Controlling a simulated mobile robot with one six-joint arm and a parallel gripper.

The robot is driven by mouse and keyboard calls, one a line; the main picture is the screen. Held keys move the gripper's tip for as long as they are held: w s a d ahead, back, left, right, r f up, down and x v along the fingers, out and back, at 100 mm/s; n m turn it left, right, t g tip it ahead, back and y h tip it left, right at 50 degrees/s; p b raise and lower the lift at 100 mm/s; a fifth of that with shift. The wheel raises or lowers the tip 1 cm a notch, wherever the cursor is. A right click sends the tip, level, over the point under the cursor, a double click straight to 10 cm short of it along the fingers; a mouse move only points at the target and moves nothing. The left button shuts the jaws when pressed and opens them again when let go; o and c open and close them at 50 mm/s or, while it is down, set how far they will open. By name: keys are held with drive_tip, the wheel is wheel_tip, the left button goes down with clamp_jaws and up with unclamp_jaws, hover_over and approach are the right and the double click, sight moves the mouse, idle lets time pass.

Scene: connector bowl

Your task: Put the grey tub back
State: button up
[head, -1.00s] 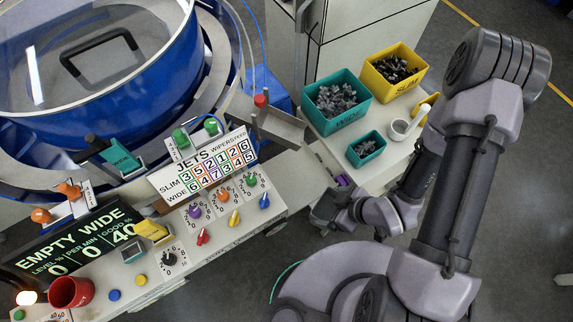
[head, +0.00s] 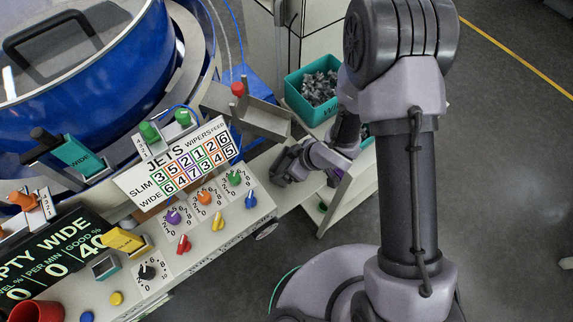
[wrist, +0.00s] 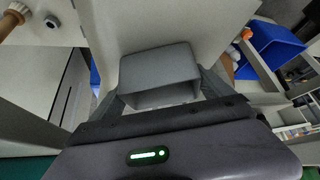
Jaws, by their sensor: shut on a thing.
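The grey tub (wrist: 158,68) is between the two fingers of my gripper (wrist: 162,95) in the wrist view. One finger lies along each side of it, and the gripper is shut on it. The tub's open side faces the camera, and it looks empty inside. Behind it is a pale flat surface (wrist: 150,25); I cannot tell whether the tub touches it. In the head view my wrist (head: 315,160) is beside the small side bench, right of the control panel.
A teal bin of grey connectors (head: 315,88) stands on the side bench, partly behind my arm. The control panel (head: 190,225) with knobs and the blue bowl (head: 100,90) are at left. A blue crate (wrist: 270,48) shows in the wrist view. The floor at right is clear.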

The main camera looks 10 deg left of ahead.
drive_tip(key=o, duration=1.3)
drive_tip(key=shift+f, duration=0.15)
drive_tip(key=p+v, duration=0.5)
drive_tip(key=v, duration=0.7)
drive_tip(key=shift+p, duration=0.3)
